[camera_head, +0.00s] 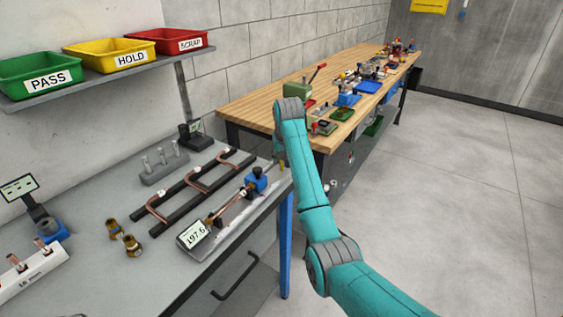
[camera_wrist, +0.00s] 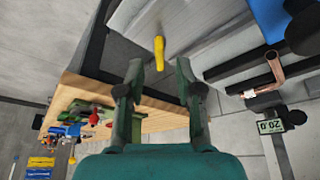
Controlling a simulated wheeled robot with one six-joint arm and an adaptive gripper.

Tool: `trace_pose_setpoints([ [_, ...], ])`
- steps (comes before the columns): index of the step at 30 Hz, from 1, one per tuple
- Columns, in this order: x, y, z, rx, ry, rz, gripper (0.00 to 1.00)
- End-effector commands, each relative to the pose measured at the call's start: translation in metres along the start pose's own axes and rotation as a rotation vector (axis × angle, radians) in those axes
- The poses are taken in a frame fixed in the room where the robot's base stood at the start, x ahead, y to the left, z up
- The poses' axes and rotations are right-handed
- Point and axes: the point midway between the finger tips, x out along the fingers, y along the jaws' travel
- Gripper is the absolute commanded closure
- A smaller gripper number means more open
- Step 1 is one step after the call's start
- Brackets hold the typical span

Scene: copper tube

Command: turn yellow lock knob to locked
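The yellow lock knob (camera_wrist: 159,53) shows in the wrist view as a small elongated handle on a grey metal fixture (camera_wrist: 150,22). My gripper (camera_wrist: 160,72) is open, with its two green fingers spread left and right. The knob lies in line with the gap, just beyond the fingertips, and no contact shows. I cannot read the knob's lock position. In the head view, the fixture (camera_head: 222,233) lies along the grey bench's right edge with a blue block (camera_head: 256,181) and a 197.6 display (camera_head: 195,234). My arm and its end largely hide the gripper there.
Bent copper tubes (camera_head: 200,185) rest on two black rails beside the fixture. Brass fittings (camera_head: 131,244) and a grey peg block (camera_head: 163,166) stand on the bench. A cluttered wooden bench (camera_head: 258,105) is behind my arm. Open floor is at right.

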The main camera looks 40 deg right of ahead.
Motion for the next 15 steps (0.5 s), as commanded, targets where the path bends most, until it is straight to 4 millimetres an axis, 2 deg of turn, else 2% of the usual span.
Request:
trace_pose_setpoints([
  [6,0.022,0.000,0.000,0.000,-0.001,0.000,0.65],
  [15,0.026,0.000,0.000,0.000,0.000,0.000,0.65],
])
